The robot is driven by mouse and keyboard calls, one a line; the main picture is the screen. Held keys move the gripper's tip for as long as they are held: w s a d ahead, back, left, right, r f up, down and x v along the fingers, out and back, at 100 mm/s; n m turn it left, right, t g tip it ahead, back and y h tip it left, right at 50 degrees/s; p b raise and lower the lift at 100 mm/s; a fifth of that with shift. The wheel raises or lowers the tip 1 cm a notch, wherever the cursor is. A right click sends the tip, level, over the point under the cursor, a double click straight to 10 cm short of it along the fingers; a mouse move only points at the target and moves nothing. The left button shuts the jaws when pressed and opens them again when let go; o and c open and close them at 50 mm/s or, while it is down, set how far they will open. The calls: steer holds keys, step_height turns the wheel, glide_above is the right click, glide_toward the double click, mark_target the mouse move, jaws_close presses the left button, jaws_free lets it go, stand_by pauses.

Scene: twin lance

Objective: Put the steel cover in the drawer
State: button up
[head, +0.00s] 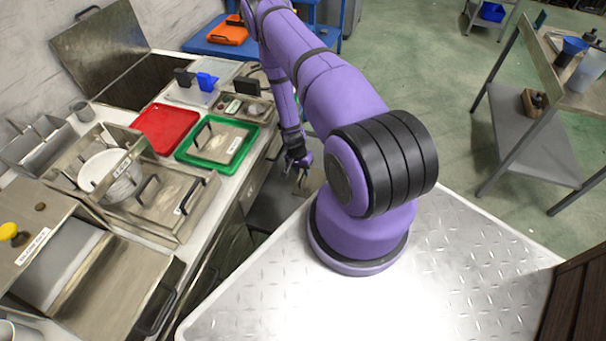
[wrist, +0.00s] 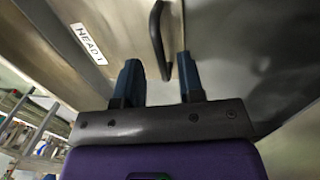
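A flat steel cover (head: 222,143) with a black handle and a white label lies on a green tray (head: 240,160) on the counter. Other steel lids with black handles show to its left, so I cannot tell for sure which one the task names. My gripper (head: 302,166) is low beside the counter's front edge, to the right of the green tray. In the wrist view my gripper (wrist: 158,72) has its fingers apart, with a black bar handle (wrist: 159,38) between and beyond them. The handle is on a steel panel (wrist: 115,50) labelled "HEAD 1". Contact is unclear.
A red tray (head: 165,128), a steel pan with a white bowl (head: 108,170) and a large raised lid (head: 100,45) crowd the counter. A steel side table (head: 530,140) stands at right. Green floor lies between.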

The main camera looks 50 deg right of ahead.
step_height(320, 180, up, 9)
steer(key=w, duration=0.1)
steer(key=shift+w+a, duration=0.2)
steer(key=shift+a, duration=0.1)
steer(key=shift+r, duration=0.15)
